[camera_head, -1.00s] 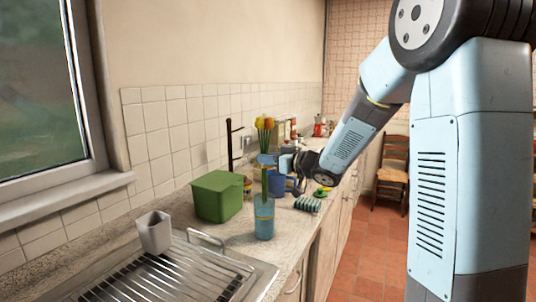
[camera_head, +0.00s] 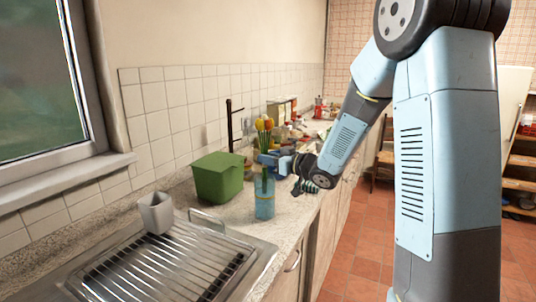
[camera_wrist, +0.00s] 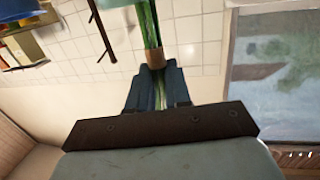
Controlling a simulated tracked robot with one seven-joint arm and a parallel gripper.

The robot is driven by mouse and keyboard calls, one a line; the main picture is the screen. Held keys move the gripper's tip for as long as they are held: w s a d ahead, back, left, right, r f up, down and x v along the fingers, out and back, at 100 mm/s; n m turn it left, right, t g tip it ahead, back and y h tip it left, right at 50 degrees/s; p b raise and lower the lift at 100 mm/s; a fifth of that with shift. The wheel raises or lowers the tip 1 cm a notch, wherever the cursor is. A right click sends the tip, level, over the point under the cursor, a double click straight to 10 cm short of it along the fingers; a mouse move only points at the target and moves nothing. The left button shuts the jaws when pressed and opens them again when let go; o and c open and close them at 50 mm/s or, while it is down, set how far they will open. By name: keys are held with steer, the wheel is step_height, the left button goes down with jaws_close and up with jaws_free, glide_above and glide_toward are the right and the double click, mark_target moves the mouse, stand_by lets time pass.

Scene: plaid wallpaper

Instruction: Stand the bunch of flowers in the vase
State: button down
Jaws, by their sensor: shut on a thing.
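The bunch of flowers has red and yellow heads (camera_head: 264,126) and green stems. It is upright, and its stems also show in the wrist view (camera_wrist: 147,22), with a brown band (camera_wrist: 154,57) around them. My gripper (camera_head: 268,158) is shut on the stems; its dark fingers (camera_wrist: 157,85) close around them below the band in the wrist picture. The blue, see-through vase (camera_head: 265,201) stands upright on the counter right under my gripper. The lower stems reach down at its mouth and seem to be inside; the stem ends are not clear. The heads are out of the wrist view.
A green box (camera_head: 218,180) stands left of the vase on the counter (camera_head: 284,226). A pale cup (camera_head: 156,212) stands by the drainer (camera_head: 165,265) at front left. A dark post (camera_head: 230,125) and several small items are behind. The counter just right of the vase is clear.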

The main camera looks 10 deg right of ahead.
steer(key=shift+f, duration=1.4)
steer(key=c, duration=1)
jaws_free()
steer(key=v, duration=1.3)
steer(key=shift+s+d, duration=0.2)
steer(key=shift+d, duration=0.1)
